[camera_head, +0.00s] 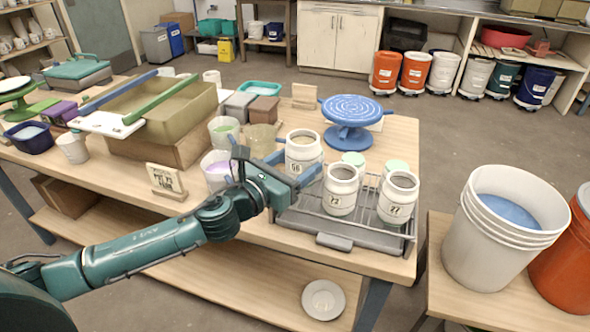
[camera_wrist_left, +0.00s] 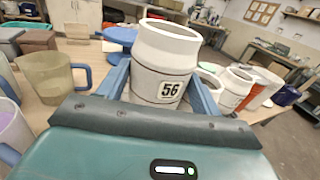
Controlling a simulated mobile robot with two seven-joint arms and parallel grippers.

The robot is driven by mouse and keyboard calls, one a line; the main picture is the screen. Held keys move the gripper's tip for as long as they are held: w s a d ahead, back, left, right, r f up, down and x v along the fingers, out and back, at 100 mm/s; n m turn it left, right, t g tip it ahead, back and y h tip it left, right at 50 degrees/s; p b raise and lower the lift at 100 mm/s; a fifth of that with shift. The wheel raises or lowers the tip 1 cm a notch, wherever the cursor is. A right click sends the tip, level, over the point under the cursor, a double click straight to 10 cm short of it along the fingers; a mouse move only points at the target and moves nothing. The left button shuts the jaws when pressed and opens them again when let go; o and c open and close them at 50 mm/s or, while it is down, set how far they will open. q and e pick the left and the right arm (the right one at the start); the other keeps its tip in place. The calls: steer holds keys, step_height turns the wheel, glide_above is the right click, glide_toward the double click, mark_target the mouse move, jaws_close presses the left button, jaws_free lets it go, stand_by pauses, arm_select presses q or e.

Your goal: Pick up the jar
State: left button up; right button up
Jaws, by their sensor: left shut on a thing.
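A white jar marked 56 (camera_head: 303,147) is between the blue fingers of my left gripper (camera_head: 296,172), which is shut on it. In the left wrist view the jar (camera_wrist_left: 165,62) stands open-topped and slightly tilted in the picture between the two fingers (camera_wrist_left: 162,92). The arm hides part of its base in the head view, so I cannot tell whether it touches the rack. A white jar marked 72 (camera_head: 341,190) and one marked 77 (camera_head: 398,198) stand on the grey wire rack tray (camera_head: 346,242). My right gripper is out of view.
A blue banding wheel (camera_head: 352,112) is behind the rack. A clear pitcher (camera_head: 260,137) and a purple-filled cup (camera_head: 215,168) stand close left.

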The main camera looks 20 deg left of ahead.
mark_target(292, 150)
arm_select(q)
steer(key=shift+r+p, duration=0.5)
steer(key=shift+r, duration=1.4)
steer(key=shift+r, duration=0.1)
steer(key=shift+r, duration=0.1)
stand_by(0.4)
